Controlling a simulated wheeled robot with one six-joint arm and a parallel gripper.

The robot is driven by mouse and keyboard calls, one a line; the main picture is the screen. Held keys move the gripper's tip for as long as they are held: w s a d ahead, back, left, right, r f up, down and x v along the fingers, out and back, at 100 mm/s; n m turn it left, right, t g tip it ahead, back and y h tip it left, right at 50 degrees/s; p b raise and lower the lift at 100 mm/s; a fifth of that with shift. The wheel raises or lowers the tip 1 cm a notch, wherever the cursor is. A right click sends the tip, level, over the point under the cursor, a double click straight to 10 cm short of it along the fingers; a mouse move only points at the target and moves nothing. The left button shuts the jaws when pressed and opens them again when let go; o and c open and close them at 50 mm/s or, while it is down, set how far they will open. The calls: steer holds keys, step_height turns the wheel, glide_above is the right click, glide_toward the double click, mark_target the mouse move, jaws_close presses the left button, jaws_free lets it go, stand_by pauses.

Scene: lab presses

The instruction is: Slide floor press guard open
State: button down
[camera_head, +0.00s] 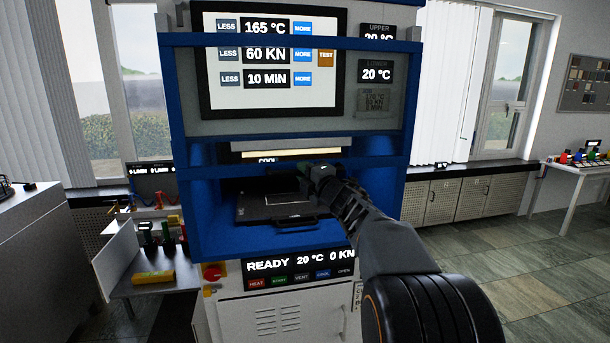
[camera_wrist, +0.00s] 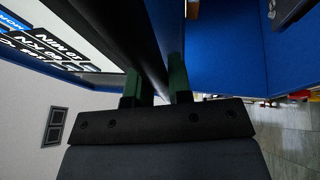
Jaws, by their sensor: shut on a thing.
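The floor press (camera_head: 200,215) is a tall blue cabinet in the middle of the head view. Its guard (camera_head: 235,167) shows as a blue frame with crossbars across the press front. My gripper (camera_head: 320,170) is at the middle crossbar, right of centre. In the wrist view, the green fingers of my gripper (camera_wrist: 156,90) stand on either side of a long dark bar (camera_wrist: 152,50), shut on it. The bar looks like the guard's handle. The fingertips and contact are partly hidden. Behind the guard, a black tray (camera_head: 265,207) sits in the lit press opening.
A screen (camera_head: 270,60) with settings is above, and a READY panel (camera_head: 298,264) is below. A small side table (camera_head: 150,287) with tools and a yellow item stands at left. A white table (camera_head: 580,168) is far right. Tiled floor (camera_head: 535,265) is clear at right.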

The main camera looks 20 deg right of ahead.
steer(key=c, duration=1.1)
jaws_free()
steer(key=shift+o, duration=0.2)
steer(key=b+v, duration=0.4)
steer(key=v, duration=1)
steer(key=shift+w, duration=0.1)
